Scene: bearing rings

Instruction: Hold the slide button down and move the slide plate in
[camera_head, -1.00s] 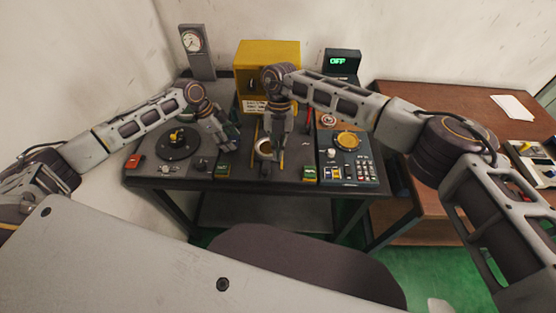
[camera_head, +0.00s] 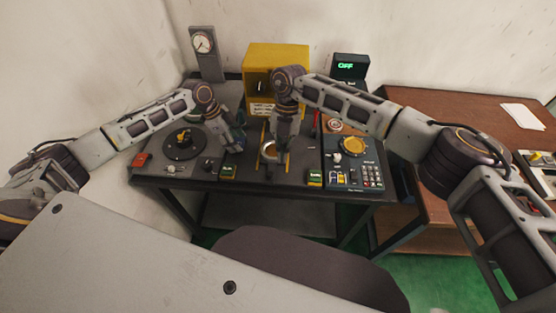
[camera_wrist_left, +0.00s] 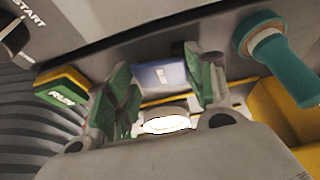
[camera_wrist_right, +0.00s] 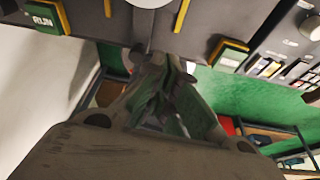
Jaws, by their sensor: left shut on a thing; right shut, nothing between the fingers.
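The slide plate, with a pale ring (camera_head: 269,148) on it, lies between yellow rails in front of the yellow box (camera_head: 279,68). The ring also shows bright in the left wrist view (camera_wrist_left: 166,124). My left gripper (camera_head: 236,148) is left of the rails; its fingers straddle a small blue block with a white mark (camera_wrist_left: 158,74), which may be the slide button. Whether it is pressed cannot be told. Contact with the plate cannot be made out.
Green-and-yellow RUN buttons stand at the front edge, left (camera_head: 228,172) and right (camera_head: 314,178) of the rails. A teal-handled lever (camera_wrist_left: 290,65) is close beside my left gripper. A keypad panel (camera_head: 352,170) is at right, a round turntable (camera_head: 184,144) at left.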

